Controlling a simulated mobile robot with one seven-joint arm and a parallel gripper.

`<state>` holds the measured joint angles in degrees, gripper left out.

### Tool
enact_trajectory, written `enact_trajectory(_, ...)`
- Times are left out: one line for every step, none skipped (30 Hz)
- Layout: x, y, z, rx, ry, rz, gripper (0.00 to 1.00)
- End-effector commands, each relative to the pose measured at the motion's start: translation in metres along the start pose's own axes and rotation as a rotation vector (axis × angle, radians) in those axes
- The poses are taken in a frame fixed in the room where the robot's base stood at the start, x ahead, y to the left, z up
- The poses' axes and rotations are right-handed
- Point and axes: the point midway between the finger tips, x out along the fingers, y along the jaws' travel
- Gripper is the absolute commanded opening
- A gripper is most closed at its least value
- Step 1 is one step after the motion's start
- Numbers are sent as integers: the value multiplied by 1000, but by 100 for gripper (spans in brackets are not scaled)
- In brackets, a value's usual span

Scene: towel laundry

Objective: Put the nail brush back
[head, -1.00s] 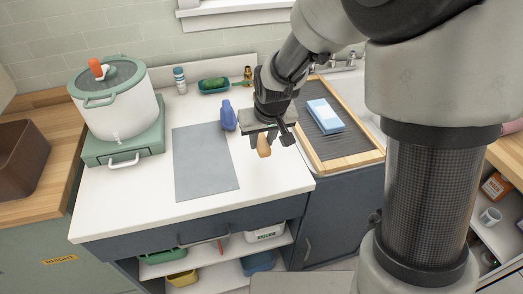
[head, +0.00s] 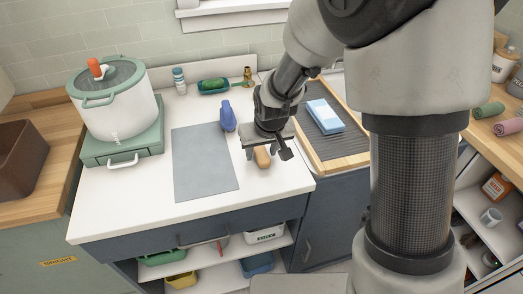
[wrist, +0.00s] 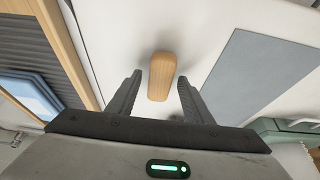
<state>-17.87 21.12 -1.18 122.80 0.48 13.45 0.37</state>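The nail brush appears to be the small tan wooden block (head: 262,157) near the front right of the white counter (head: 150,195). Its bristles do not show. My gripper (head: 268,150) is low above it. In the wrist view the brush (wrist: 161,76) lies between the tips of my open gripper (wrist: 160,78), with a gap on each side. I cannot tell for sure whether the brush rests fully on the counter.
A grey mat (head: 203,163) lies left of the brush. A blue bottle (head: 228,117) stands behind. A wood-framed drain board (head: 325,145) with a blue-and-white block (head: 324,115) is to the right. A large pot (head: 118,105) stands left.

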Motion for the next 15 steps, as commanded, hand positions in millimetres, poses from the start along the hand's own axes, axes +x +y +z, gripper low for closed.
enact_trajectory(0,0,0,0,0,0,46)
enact_trajectory(0,0,0,0,0,0,46)
enact_trajectory(-1,0,0,0,0,0,46)
enact_trajectory(-2,0,-1,0,0,0,46)
enact_trajectory(-3,0,-2,0,0,0,46)
enact_trajectory(-6,0,-3,0,1,0,46)
enact_trajectory(-8,0,-2,0,2,0,46)
enact_trajectory(-12,0,-3,0,4,0,46)
enact_trajectory(-18,0,-3,0,4,0,46)
enact_trajectory(-24,0,-3,0,4,0,46)
enact_trajectory(-30,0,-3,-1,5,0,46)
enact_trajectory(-39,0,-3,-1,6,0,46)
enact_trajectory(-46,0,-4,-1,6,0,46)
enact_trajectory(-53,0,-4,-1,7,0,46)
enact_trajectory(-62,0,-4,-1,6,0,46)
